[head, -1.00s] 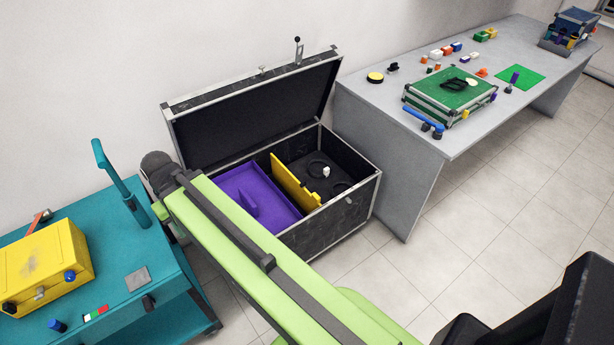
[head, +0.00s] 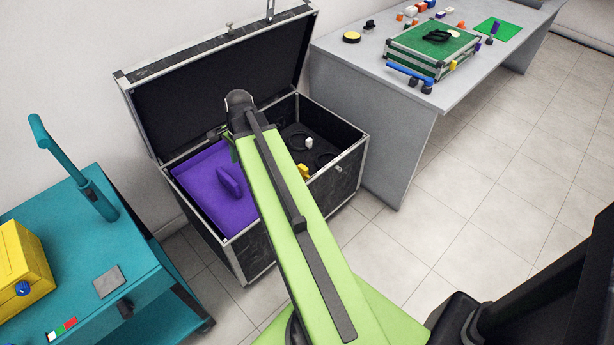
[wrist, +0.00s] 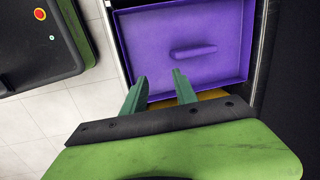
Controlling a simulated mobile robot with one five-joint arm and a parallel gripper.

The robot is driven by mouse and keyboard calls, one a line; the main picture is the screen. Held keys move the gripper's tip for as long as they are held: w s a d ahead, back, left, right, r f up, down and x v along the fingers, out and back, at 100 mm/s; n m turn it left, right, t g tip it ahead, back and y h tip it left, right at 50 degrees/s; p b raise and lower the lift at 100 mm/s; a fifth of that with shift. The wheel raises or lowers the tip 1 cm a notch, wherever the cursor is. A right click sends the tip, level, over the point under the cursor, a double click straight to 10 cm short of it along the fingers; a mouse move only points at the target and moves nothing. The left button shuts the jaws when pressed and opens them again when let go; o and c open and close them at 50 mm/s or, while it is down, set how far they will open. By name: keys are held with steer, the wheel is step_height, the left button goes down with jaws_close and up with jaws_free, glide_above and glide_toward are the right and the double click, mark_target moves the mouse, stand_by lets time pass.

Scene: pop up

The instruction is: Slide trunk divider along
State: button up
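The open black trunk (head: 345,182) with metal edges stands in the middle of the head view, its lid raised against the wall. The yellow divider (head: 303,171) is mostly hidden behind my arm there; only a small end shows. A purple tray (head: 205,185) with a raised grip lies left of it. In the wrist view, a yellow strip of the divider (wrist: 213,94) shows behind my fingers, along the near edge of the purple tray (wrist: 150,50). My gripper (wrist: 158,84) is open, its two green fingers apart above the trunk. I cannot tell whether they touch the divider.
A teal cart (head: 85,260) with an upright handle and a yellow box (head: 22,262) stands at the left. A grey table (head: 385,110) with a green case (head: 432,50) stands at the right. Tiled floor in front of the table is clear.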

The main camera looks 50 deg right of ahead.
steer(key=s+d+f+m+t+b, duration=0.1)
steer(key=s+d+f+m+b, duration=0.15)
steer(key=d+f+m, duration=0.35)
steer(key=s+d+f+m+b, duration=0.1)
steer(key=d+f+m+b, duration=0.3)
steer(key=d, duration=0.5)
steer(key=m+t+h+b, duration=0.1)
steer(key=m+b, duration=0.2)
steer(key=m, duration=0.6)
glide_toward(304, 168)
steer(key=shift+x, duration=0.75)
steer(key=b+x, duration=0.8)
steer(key=shift+w+f, duration=0.15)
steer(key=shift+f, duration=0.15)
steer(key=shift+c, duration=0.2)
steer(key=shift+r+p, duration=0.3)
steer(key=shift+r, duration=0.05)
steer(key=shift+c, duration=1.1)
jaws_close()
